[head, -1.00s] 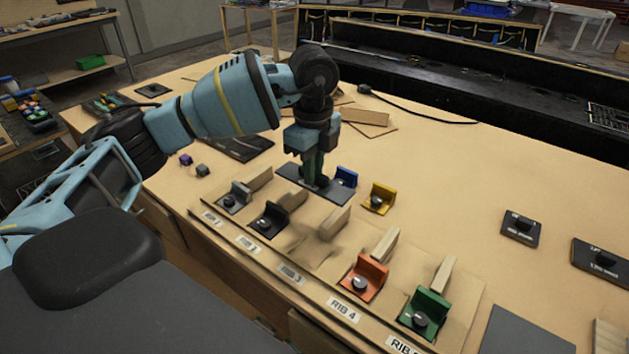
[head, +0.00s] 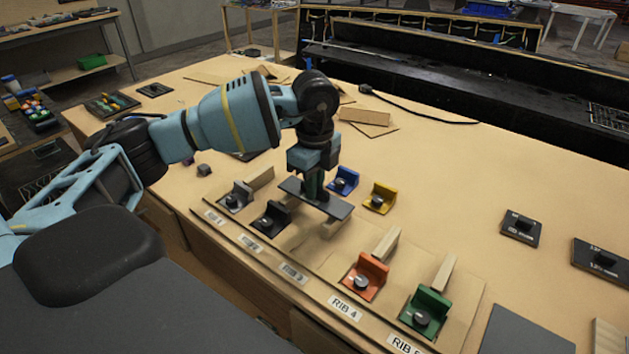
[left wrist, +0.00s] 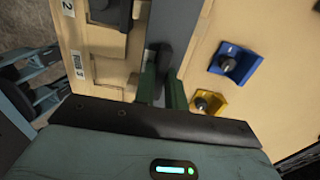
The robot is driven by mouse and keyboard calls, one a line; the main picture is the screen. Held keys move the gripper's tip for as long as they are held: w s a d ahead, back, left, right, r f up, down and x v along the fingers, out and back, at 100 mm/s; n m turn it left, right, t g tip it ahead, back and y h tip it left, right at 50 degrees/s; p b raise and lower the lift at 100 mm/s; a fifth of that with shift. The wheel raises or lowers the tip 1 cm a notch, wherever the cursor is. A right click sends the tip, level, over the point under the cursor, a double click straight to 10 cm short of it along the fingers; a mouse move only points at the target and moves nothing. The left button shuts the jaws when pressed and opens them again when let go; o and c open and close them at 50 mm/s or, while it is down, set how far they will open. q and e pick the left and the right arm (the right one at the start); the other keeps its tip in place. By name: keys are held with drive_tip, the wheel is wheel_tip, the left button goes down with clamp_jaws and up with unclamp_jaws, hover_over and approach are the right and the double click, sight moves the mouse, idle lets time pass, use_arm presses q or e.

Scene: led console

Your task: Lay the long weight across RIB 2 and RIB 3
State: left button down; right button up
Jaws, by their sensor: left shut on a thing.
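My left gripper (head: 313,192) is shut on the long weight (head: 338,208), a flat dark grey bar with a raised grip. The weight is over the far part of the RIB 2 and RIB 3 places; whether it touches the ribs I cannot tell. The RIB 3 wooden strip (head: 331,229) shows partly below the weight; the RIB 2 strip is mostly hidden. In the left wrist view the gripper's green fingers (left wrist: 163,88) hold the weight (left wrist: 185,40). My right gripper is not in view.
A black clamp (head: 272,218) stands at RIB 2 and a grey one (head: 237,198) at RIB 1. Orange (head: 368,274) and green (head: 427,310) clamps stand to the right. Blue (head: 343,180) and yellow (head: 381,197) clamps stand behind.

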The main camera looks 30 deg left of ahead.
use_arm(q)
drive_tip(key=shift+f, duration=0.2)
drive_tip(key=c, duration=1.5)
unclamp_jaws()
drive_tip(key=shift+o, duration=0.2)
drive_tip(key=shift+r, duration=0.1)
wheel_tip(320, 180, up, 13)
drive_tip(key=shift+s, duration=0.1)
